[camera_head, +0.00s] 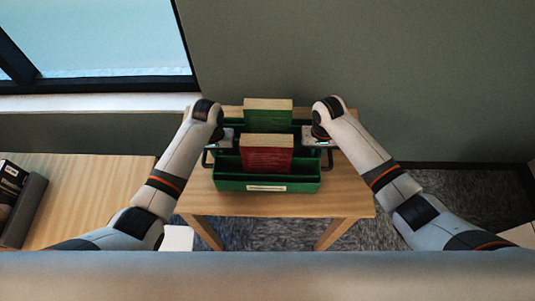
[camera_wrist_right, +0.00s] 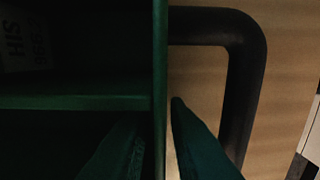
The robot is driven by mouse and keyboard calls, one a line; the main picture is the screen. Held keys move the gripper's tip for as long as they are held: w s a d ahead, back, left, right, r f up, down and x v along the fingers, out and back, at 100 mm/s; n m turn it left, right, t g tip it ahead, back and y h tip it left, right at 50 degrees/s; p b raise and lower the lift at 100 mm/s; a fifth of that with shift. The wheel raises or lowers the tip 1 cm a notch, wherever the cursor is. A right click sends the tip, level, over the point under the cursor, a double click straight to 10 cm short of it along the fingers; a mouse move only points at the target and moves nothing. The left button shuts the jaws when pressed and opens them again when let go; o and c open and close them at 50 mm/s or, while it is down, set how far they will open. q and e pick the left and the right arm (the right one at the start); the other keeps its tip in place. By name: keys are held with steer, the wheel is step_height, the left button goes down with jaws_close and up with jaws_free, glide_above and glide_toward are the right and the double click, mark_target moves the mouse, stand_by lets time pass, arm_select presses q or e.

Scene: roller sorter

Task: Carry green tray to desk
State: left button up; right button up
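The green tray (camera_head: 306,184) stands on a small wooden table and has a black handle at each side. A red book (camera_head: 267,158) and a green book (camera_head: 268,115) stand upright in it. My left gripper (camera_head: 224,141) is at the tray's left side by the handle; its fingers are hidden. My right gripper (camera_head: 312,142) is at the right side. In the right wrist view its two fingers (camera_wrist_right: 160,120) straddle the tray's side wall (camera_wrist_right: 160,60), with narrow gaps beside it. The right black handle (camera_wrist_right: 250,60) lies outside the fingers.
The small wooden table (camera_head: 350,195) has free room right of the tray. A wooden desk (camera_head: 90,195) is at the left, bare in its middle, with dark books or binders (camera_head: 20,200) at its left end. A wall and window stand behind.

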arm_select(q)
steer(key=shift+f, duration=0.1)
steer(key=shift+c, duration=0.4)
arm_select(e)
steer(key=shift+f, duration=0.1)
steer(key=shift+c, duration=0.4)
arm_select(q)
jaws_close()
arm_select(e)
jaws_close()
arm_select(q)
steer(key=shift+w+r, duration=0.15)
steer(key=shift+r, duration=0.1)
arm_select(e)
steer(key=shift+w+r, duration=0.1)
steer(key=shift+r, duration=0.1)
